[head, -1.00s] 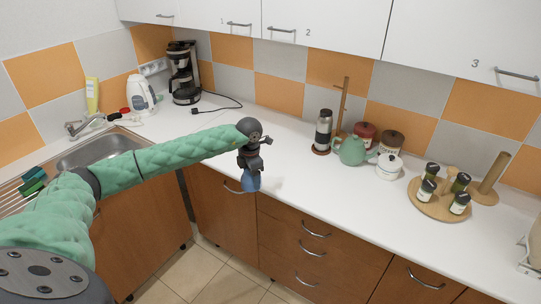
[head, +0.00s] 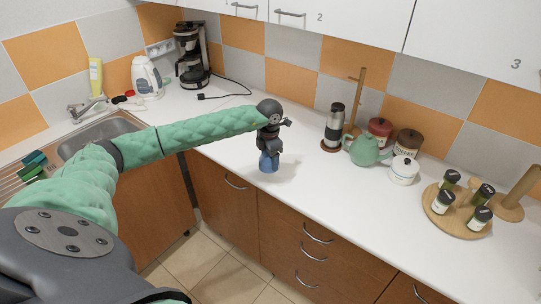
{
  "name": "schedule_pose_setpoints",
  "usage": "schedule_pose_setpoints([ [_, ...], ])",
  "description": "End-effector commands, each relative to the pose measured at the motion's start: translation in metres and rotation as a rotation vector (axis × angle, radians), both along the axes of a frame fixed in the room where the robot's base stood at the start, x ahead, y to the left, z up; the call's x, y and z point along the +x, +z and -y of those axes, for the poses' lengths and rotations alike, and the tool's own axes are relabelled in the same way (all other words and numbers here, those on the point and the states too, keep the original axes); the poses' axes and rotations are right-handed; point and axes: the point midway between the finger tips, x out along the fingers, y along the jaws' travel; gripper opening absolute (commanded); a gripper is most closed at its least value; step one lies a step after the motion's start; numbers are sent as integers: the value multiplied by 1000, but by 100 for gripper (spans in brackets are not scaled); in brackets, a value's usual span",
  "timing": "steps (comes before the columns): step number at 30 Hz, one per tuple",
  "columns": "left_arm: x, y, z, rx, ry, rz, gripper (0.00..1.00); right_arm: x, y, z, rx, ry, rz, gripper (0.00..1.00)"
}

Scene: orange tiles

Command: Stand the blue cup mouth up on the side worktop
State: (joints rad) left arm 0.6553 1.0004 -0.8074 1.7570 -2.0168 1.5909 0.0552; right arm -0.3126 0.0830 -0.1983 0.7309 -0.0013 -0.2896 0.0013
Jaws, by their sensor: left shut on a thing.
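The blue cup (head: 268,163) is at the near part of the white worktop (head: 310,183), below my left gripper (head: 269,151). My left gripper is shut on the cup from above, and its fingers are mostly hidden at this angle. The cup looks roughly upright. The gripper hides its upper part, so I cannot see its mouth. I cannot tell whether its lower end touches the worktop. My right gripper is not in view.
A green teapot (head: 364,149), white lidded pot (head: 403,170) and flask (head: 333,127) stand right of the cup. A round wooden spice rack (head: 458,222) is further right. The sink (head: 95,134) and coffee maker (head: 190,60) are left. The worktop around the cup is clear.

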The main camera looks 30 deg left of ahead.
Motion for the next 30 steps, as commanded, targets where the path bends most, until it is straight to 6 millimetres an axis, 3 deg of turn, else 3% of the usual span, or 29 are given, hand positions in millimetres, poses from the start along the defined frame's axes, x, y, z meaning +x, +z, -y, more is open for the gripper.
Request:
schedule_pose_setpoints([
  [21,1,-57,0,0,1,1,43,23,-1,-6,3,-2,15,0],
  [30,1,-65,0,0,0,1,43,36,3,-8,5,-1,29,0],
])
